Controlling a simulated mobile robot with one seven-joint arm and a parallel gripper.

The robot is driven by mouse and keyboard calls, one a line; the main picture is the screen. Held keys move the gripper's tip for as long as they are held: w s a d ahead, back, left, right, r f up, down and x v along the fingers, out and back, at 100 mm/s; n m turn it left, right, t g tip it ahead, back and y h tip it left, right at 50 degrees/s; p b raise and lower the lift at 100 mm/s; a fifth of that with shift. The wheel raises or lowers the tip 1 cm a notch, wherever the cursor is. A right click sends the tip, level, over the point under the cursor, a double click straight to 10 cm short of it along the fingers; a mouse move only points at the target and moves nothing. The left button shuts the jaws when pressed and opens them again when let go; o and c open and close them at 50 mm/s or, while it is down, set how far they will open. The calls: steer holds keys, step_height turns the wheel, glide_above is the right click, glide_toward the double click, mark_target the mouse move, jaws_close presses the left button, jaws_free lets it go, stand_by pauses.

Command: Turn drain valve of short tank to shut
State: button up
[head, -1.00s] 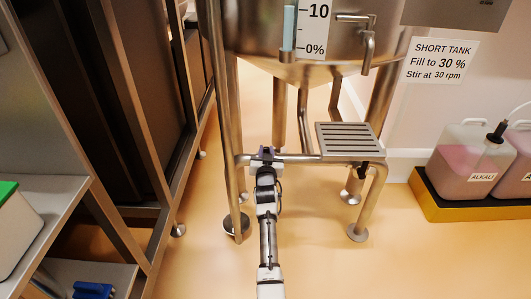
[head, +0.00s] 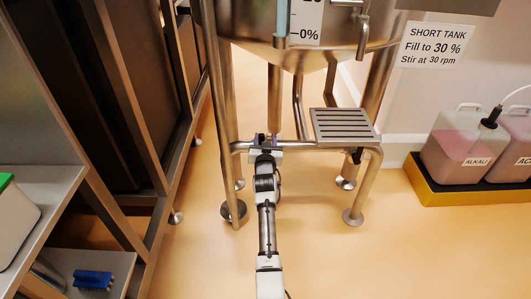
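The short tank (head: 300,50) is a steel vessel on several legs, with its lower part and a level scale (head: 306,22) at the top of the head view. Its sign (head: 437,45) hangs on the wall to the right. My gripper (head: 264,138) is under the tank at the front cross rail, left of the slatted step. Its fingers point away from me and are small and partly hidden by my own wrist, so I cannot tell whether they are open or shut. The drain valve's handle cannot be made out; it may be hidden behind my gripper or the tank.
A slatted step (head: 343,126) is fixed to the frame right of my arm. Alkali and acid canisters (head: 463,150) stand in a yellow tray (head: 440,190) at the right. A metal shelf rack (head: 118,130) is close on the left. The floor right of my arm is clear.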

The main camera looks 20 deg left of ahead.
steer(key=p+v, duration=0.4)
steer(key=v, duration=0.9)
